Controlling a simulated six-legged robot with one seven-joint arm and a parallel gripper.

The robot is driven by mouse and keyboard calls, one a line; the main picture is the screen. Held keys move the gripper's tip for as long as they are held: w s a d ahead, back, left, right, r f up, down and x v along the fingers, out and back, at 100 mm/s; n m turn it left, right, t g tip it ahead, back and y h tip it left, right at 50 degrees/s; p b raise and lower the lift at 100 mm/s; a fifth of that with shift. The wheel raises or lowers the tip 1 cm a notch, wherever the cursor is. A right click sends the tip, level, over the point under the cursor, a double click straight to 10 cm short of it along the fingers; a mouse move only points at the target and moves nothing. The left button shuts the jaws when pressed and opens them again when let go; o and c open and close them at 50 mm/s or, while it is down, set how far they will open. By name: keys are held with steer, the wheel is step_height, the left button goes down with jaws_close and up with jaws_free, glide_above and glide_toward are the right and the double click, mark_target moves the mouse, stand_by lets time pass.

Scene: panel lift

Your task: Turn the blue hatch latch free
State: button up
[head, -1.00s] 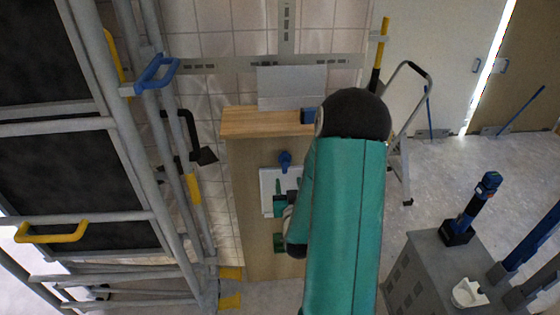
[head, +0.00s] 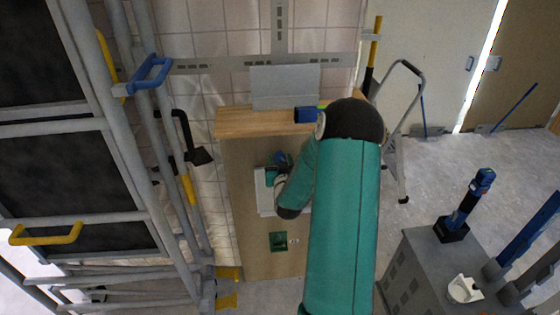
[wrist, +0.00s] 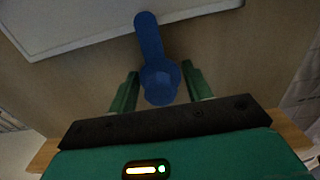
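The blue hatch latch (wrist: 150,50) is a round knob with a straight lever. In the wrist view its lever reaches up over the edge of a white hatch panel (wrist: 80,22). My gripper (wrist: 159,82) is open, with one green finger on each side of the knob and visible gaps between. Whether the fingers surround it in depth, I cannot tell. In the head view the latch (head: 284,158) is partly hidden by my gripper (head: 273,172), above the white hatch panel (head: 263,200) on the wooden cabinet front.
The cabinet (head: 240,160) has a wooden top (head: 250,122) and a green fitting (head: 278,241) lower on its front. A grey rail frame (head: 130,150) with blue and yellow handles stands left. A grey box (head: 425,265) stands right. Floor between is clear.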

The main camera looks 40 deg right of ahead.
steer(key=c, duration=0.9)
steer(key=shift+m, duration=0.4)
steer(key=m, duration=0.4)
steer(key=shift+m, duration=0.3)
steer(key=m, duration=1.8)
steer(key=shift+m, duration=0.3)
